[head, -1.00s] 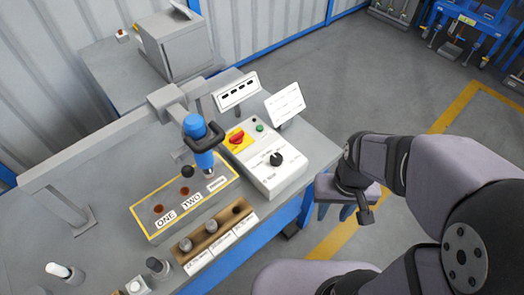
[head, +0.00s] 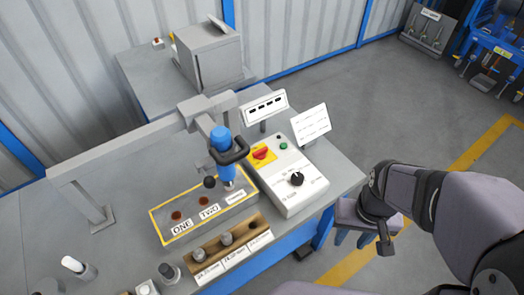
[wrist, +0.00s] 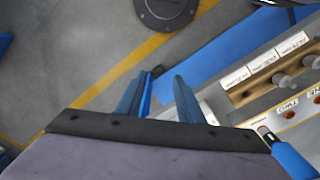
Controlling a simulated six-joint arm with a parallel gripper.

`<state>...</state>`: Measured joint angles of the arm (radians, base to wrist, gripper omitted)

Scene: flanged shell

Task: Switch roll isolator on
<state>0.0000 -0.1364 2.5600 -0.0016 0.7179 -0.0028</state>
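A red rotary switch (head: 260,153) on a yellow plate sits at the far left end of a white control box (head: 290,185), in the head view; I take it for the roll isolator. Its knob is too small to read the position. The same box has a green button (head: 283,146) and a black knob (head: 297,179). My gripper (head: 354,240) hangs off the bench's right edge, right of and apart from the box. Its two blue fingers are apart and empty, also in the wrist view (wrist: 163,92). The red switch is not visible in the wrist view.
A blue tool with a black ring handle (head: 228,158) stands by the yellow-edged panel (head: 178,238) under a grey beam. A wooden rack (head: 215,245) is in front. Two white signs (head: 311,124) stand behind the box. The floor right of the bench is open.

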